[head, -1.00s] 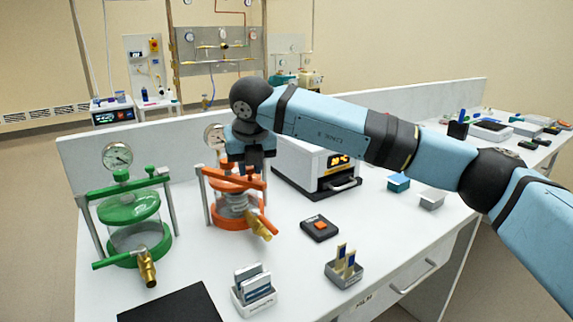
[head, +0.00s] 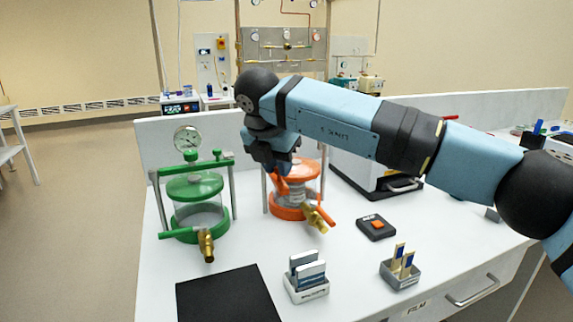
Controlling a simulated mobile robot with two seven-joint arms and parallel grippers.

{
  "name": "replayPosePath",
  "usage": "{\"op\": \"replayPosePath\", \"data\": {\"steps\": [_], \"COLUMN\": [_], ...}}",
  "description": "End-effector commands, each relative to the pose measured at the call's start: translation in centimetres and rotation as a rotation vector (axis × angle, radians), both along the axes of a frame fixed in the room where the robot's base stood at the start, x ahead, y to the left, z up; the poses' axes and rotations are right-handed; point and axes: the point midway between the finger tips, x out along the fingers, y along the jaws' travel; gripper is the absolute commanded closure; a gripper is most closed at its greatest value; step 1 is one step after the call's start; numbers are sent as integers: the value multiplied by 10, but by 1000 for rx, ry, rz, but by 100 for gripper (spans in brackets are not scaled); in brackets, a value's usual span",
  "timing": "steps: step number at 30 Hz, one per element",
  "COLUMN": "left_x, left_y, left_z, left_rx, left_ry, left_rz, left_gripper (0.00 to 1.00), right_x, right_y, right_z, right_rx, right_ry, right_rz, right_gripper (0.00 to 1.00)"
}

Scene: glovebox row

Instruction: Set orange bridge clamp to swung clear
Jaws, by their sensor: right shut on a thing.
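The orange vessel (head: 290,212) stands on the white bench, with an orange lid, a glass body, a brass valve and an orange handle low at its front right. Its orange bridge clamp (head: 282,188) shows as a short bar at the left of the lid, angled towards me; my gripper and wrist hide the rest. My right gripper (head: 279,173) is shut on the clamp's bar, pointing down from above the vessel's left side. Thin grey posts stand on both sides of the vessel. My left gripper is not in view.
A green vessel (head: 198,215) with gauge and bridge stands close on the left. A white oven (head: 362,172) is behind right. A black device (head: 376,227), slide rack (head: 306,280), grey holder (head: 401,275) and black mat (head: 228,297) lie in front.

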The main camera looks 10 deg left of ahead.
Motion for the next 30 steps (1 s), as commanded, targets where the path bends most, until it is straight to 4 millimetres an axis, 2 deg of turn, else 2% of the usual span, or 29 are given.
{"op": "replayPosePath", "data": {"steps": [14, 15, 17, 18, 26, 30], "left_x": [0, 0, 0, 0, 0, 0], "left_y": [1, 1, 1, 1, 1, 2], "left_z": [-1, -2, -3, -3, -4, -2], "left_rx": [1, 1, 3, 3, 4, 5], "left_ry": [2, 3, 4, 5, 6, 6], "left_rz": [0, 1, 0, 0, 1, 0], "left_gripper": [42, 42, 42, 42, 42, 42], "right_x": [0, 0, 0, -1, -1, -5], "right_y": [2, 2, 1, 1, 2, 3], "right_z": [1, 1, 1, 1, 1, 12], "right_rx": [0, 0, 0, 0, -1, 1], "right_ry": [-4, -4, -3, -3, -2, -4], "right_rz": [-14, -14, -14, -14, -13, -12], "right_gripper": [100, 70, 57, 53, 53, 53]}}
